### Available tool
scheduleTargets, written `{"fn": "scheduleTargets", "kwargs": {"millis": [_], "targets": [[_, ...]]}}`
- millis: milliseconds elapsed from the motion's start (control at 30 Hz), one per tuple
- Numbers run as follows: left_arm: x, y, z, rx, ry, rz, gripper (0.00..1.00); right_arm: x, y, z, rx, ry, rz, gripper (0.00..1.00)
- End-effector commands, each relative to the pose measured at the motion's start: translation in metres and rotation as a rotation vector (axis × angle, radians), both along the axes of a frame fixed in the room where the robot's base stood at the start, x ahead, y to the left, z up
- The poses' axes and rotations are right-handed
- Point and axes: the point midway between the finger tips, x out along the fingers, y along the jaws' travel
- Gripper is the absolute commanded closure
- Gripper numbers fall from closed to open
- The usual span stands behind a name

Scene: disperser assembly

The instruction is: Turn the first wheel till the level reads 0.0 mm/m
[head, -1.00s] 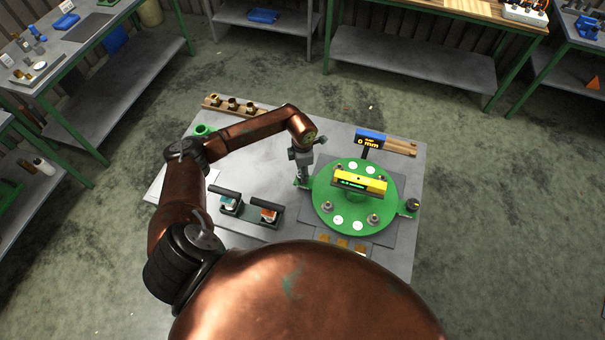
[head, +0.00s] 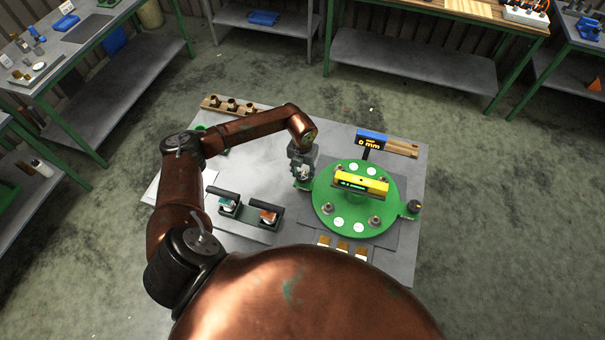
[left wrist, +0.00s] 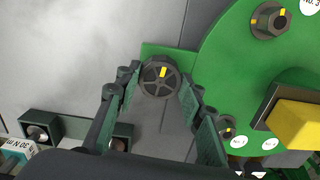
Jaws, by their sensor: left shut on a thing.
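The round green plate (head: 330,212) lies on the grey table with a yellow level (head: 374,187) across it. The level's display is lit green, but its digits are too small to read. My left gripper (head: 302,182) is at the plate's left edge. In the left wrist view my left gripper (left wrist: 160,88) has its two fingers on either side of a dark spoked wheel (left wrist: 160,78) with a yellow mark, shut on it. That wheel is mostly hidden by the gripper in the head view. My right gripper is not in view.
A second dark wheel (head: 413,206) sits at the plate's right edge. A dark holder (head: 249,214) with small parts is left of the plate, and a wooden rack (head: 232,106) is at the back left.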

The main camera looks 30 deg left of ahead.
Motion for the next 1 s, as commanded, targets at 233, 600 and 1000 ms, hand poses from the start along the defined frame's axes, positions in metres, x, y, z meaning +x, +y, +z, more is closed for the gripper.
{"fn": "scheduleTargets", "kwargs": {"millis": [233, 600, 1000], "targets": [[0.0009, 0.0005, 0.0008, 0.0, -0.002, 0.163, 0.89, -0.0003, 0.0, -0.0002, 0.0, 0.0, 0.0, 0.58], [0.0011, 0.0006, 0.0009, 0.001, -0.003, 0.274, 0.89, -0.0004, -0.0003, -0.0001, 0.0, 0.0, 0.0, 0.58], [0.0014, 0.0008, 0.0011, 0.001, -0.003, 0.284, 0.89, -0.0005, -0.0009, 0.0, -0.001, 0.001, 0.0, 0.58]]}}
